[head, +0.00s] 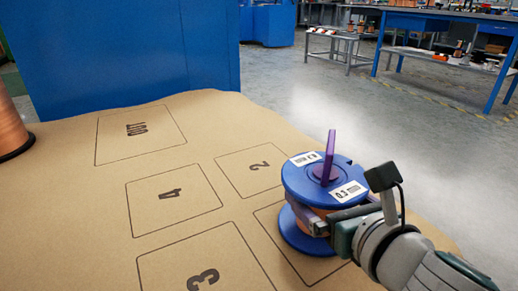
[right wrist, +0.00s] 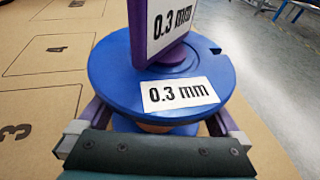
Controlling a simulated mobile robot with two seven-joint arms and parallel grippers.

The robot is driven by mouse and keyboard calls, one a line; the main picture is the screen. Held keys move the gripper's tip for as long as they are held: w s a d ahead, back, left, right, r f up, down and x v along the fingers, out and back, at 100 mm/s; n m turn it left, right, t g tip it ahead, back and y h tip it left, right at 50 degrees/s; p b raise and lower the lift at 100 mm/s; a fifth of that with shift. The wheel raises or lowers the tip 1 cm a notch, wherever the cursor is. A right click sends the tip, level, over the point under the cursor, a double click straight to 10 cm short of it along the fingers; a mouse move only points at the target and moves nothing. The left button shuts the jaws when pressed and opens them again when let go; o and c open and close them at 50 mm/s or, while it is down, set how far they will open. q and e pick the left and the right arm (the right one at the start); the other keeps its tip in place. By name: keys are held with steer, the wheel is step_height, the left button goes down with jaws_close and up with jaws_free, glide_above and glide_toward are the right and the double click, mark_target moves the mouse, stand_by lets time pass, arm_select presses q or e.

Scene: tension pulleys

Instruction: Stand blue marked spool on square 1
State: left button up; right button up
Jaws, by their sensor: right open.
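A blue spool (head: 315,193) with copper-coloured winding stands upright on the board, over an outlined square (head: 268,222) whose number is hidden. A white "0.3 mm" label (right wrist: 180,94) lies on its top flange. A purple upright tag (head: 329,155) stands at the middle of the top, and in the right wrist view it also bears "0.3 mm". My right gripper (head: 312,217) reaches in from the right with its fingers either side of the spool's core, below the top flange. It is open; finger contact cannot be made out. My left gripper is out of view.
The brown board (head: 70,200) has squares marked 2 (head: 259,166), 4 (head: 170,194) and 3 (head: 203,280), and a larger marked one behind. A copper spool (head: 10,130) stands at the far left. A blue cabinet (head: 130,50) is behind.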

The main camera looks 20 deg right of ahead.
steer(key=p+v, duration=0.2)
steer(key=v, duration=0.9)
steer(key=w+a+r+n+t+y, duration=0.1)
steer(key=a+r+n+t+y, duration=0.1)
steer(key=a+r+n+y, duration=0.8)
steer(key=s+a+f+n+g+y, duration=0.1)
steer(key=s+a+f+n+g, duration=0.15)
steer(key=n, duration=0.55)
steer(key=s+a+f+n+g, duration=0.15)
steer(key=a+n+g, duration=0.25)
steer(key=n, duration=0.5)
steer(key=s+d+f+n+g+h, duration=0.3)
steer(key=d+n+h, duration=0.1)
steer(key=d+n, duration=0.2)
steer(key=s+d+f+n+g+h, duration=0.3)
steer(key=s+d+n+h, duration=0.1)
steer(key=d+n, duration=0.2)
steer(key=shift+s+f+n+h, duration=0.25)
steer(key=shift+n+h, duration=0.05)
steer(key=shift+n, duration=0.1)
